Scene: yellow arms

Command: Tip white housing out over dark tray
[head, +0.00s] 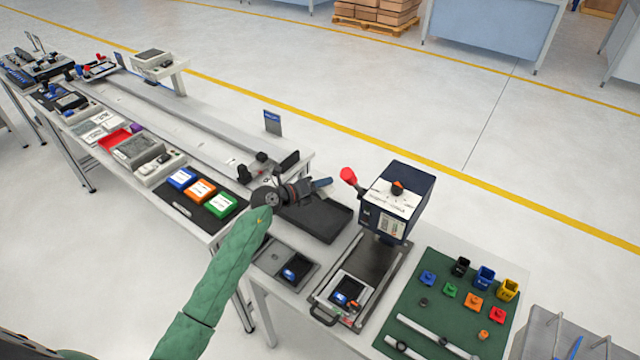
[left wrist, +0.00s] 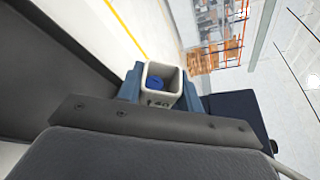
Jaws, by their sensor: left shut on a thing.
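The white housing (left wrist: 160,101) is a small square cup with dark marks on its front wall. In the left wrist view its open mouth shows a blue piece (left wrist: 158,82) inside. My left gripper (head: 322,185) has blue fingers, which are shut on the housing from both sides. In the head view the gripper is over the back part of the dark tray (head: 325,222), and the housing is too small or hidden to make out there. The dark tray is a shallow black tray on the bench; its inside looks empty where it shows. My right gripper is not in view.
A dark blue press-like machine (head: 397,200) with a red knob (head: 348,175) stands right of the tray. A grey two-part tray (head: 268,256) lies in front. A green mat (head: 445,290) with several coloured parts is at right. Coloured boxes (head: 200,190) lie at left.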

